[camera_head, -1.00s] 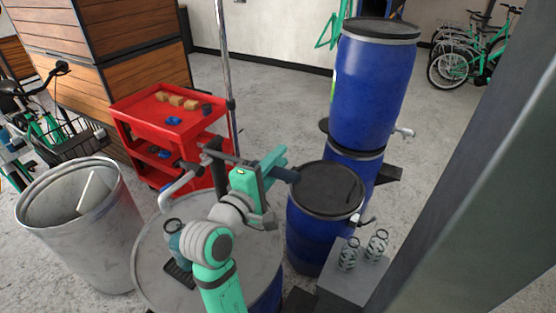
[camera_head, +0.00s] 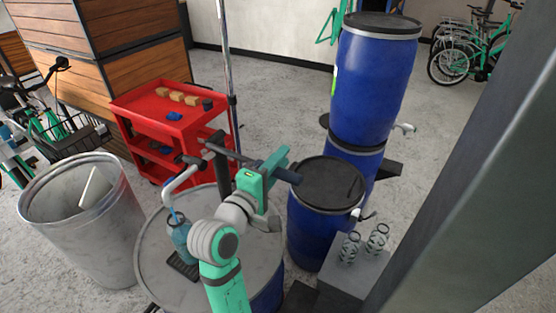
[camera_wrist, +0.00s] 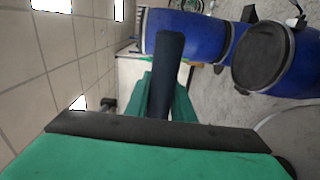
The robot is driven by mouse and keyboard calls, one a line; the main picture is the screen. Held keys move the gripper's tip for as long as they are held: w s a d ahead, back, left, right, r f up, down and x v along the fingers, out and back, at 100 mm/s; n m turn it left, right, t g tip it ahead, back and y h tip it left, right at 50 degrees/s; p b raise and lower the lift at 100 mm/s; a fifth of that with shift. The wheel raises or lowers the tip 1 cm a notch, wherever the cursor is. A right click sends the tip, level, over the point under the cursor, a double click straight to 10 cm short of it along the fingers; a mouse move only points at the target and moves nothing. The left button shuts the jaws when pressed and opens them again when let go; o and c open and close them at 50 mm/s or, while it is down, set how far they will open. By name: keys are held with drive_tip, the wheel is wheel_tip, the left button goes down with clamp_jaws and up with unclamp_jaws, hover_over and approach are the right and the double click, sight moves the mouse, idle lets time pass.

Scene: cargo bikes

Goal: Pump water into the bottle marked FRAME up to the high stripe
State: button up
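A bluish bottle (camera_head: 180,238) with a dark loop at its top stands on a dark grated tray (camera_head: 183,268) on a grey drum lid. Its marking and stripes cannot be read, and my arm stands close on its right. A grey bent spout (camera_head: 181,181) ends above the bottle, with a thin blue stream (camera_head: 173,212) falling from it to the bottle's mouth. My gripper (camera_head: 268,172) is shut on the dark pump handle (camera_head: 282,173), right of the pump post (camera_head: 216,158). In the wrist view the handle (camera_wrist: 169,75) sticks out between my teal fingers (camera_wrist: 165,98).
Two clear, dark-patterned bottles (camera_head: 350,247) (camera_head: 377,238) stand on a grey box (camera_head: 357,277) at right. Blue barrels (camera_head: 375,82) stand behind. A red cart (camera_head: 178,125) is behind the pump, a metal bin (camera_head: 85,225) at left, a grey post (camera_head: 470,170) at right.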

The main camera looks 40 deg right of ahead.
drive_tip(key=o, duration=0.4)
drive_tip(key=shift+w+a, duration=0.1)
drive_tip(key=shift+w, duration=0.1)
drive_tip(key=shift+c, duration=0.2)
drive_tip(key=shift+s, duration=0.1)
drive_tip(key=v, duration=1)
drive_tip(key=shift+a, duration=0.35)
drive_tip(key=shift+s, duration=0.1)
